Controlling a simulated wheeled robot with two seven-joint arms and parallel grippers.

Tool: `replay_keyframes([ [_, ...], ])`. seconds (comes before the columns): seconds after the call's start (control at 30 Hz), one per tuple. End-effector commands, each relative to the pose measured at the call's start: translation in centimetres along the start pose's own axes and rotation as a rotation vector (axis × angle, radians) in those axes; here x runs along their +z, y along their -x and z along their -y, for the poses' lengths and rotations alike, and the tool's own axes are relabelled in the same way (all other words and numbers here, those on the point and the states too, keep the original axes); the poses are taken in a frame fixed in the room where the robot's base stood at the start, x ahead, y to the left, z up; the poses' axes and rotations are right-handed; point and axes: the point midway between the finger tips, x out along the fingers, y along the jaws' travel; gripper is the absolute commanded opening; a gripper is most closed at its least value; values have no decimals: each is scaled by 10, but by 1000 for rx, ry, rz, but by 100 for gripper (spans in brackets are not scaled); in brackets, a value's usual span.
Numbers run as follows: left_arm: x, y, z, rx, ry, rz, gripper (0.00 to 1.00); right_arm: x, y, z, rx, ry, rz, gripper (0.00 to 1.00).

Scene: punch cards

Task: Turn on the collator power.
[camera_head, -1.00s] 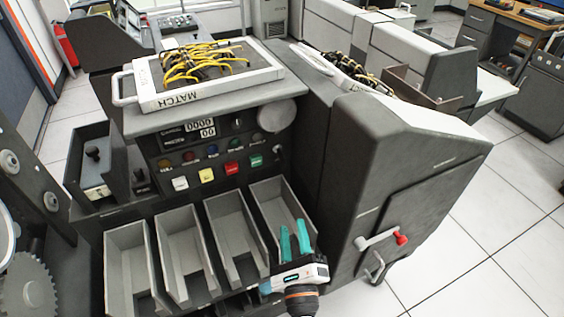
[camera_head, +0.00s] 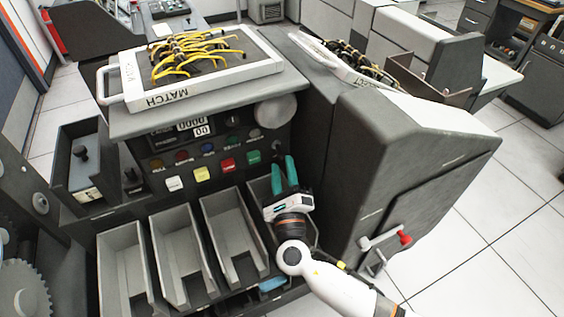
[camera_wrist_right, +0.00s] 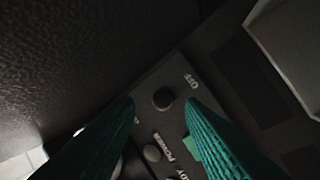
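The collator (camera_head: 215,135) is a dark grey machine with a control panel of coloured buttons and lamps. In the right wrist view a dark round switch knob (camera_wrist_right: 163,98) sits on a panel plate lettered OFF above it and POWER (camera_wrist_right: 164,146) below. In the head view a small dark knob (camera_head: 276,146) shows at the panel's right end. My right gripper (camera_head: 284,162) has its teal fingers just below that knob, pointing up at the panel. The fingers are open, one on each side of the knob in the wrist view. Contact cannot be told. My left gripper is not in view.
Several grey card bins (camera_head: 232,232) stand below the panel. A white-framed MATCH board (camera_head: 170,98) with yellow wires lies on top. At right, the machine's sloped side housing (camera_head: 415,150) carries a red-knobbed crank (camera_head: 404,238).

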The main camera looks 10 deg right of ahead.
Motion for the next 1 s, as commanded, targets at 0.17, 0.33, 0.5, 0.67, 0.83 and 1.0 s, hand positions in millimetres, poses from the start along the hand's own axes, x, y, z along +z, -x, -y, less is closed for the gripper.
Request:
replay_keyframes([
  [0.17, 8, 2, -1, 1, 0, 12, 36, 1, -18, 1, 0, -2, 1, 36],
  [0.33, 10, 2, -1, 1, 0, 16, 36, 2, -22, 2, 0, -2, 1, 36],
  [0.5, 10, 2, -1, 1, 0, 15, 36, 2, -22, 2, -1, -2, 1, 36],
  [0.67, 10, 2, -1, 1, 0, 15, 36, 2, -21, 2, -1, -2, 1, 11],
  [0.83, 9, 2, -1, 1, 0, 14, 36, 2, -21, 2, -1, -1, 1, 0],
  [1.0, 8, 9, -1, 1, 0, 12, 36, 0, -22, 0, -9, 2, 7, 0],
])
